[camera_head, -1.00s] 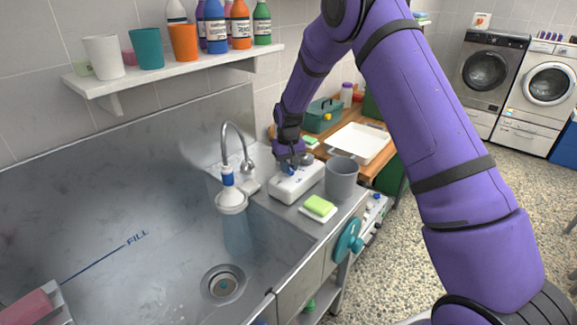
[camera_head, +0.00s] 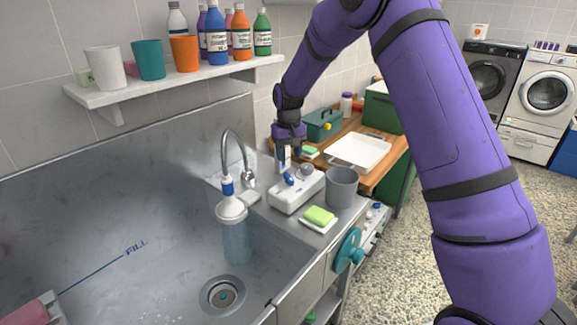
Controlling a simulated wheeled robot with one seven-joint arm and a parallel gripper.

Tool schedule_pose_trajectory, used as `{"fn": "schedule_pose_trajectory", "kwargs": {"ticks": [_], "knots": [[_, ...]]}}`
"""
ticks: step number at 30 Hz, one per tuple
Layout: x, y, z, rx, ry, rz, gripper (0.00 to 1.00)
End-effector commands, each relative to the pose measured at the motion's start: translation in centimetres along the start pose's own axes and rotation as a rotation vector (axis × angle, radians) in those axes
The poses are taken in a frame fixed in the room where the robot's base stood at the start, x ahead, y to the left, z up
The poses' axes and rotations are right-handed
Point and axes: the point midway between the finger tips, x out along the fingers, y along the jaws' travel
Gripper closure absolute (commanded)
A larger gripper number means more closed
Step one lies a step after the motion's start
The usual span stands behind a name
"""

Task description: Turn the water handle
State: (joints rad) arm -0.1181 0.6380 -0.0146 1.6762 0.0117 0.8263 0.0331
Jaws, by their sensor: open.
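A white box (camera_head: 284,201) with a small blue lever (camera_head: 289,180) and a grey round knob (camera_head: 306,169) on top sits on the counter beside the steel sink; I cannot tell for sure which part is the water handle. A teal wheel-shaped handle (camera_head: 349,248) is on the sink's front side. My gripper (camera_head: 287,162) points down just above the back left part of the white box, near the blue lever. It is open and seems to hold nothing. Its fingertips are small, and I cannot tell whether they touch the lever.
A curved faucet (camera_head: 226,150) stands over the sink (camera_head: 100,230), with a white-topped translucent bottle (camera_head: 236,238) below it. A grey cup (camera_head: 341,188) and a green sponge (camera_head: 319,215) stand close to the box. A shelf (camera_head: 180,82) holds cups and bottles.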

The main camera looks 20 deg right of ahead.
Motion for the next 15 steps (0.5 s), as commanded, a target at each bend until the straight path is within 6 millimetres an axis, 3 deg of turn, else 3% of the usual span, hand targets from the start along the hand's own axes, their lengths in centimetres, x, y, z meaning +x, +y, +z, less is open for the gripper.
{"fn": "schedule_pose_trajectory", "kwargs": {"ticks": [6,15], "knots": [[-2.0,0.0,0.0,0.0,0.001,0.0,0.51],[-2.3,0.0,0.0,0.0,0.0,0.0,0.51]]}}
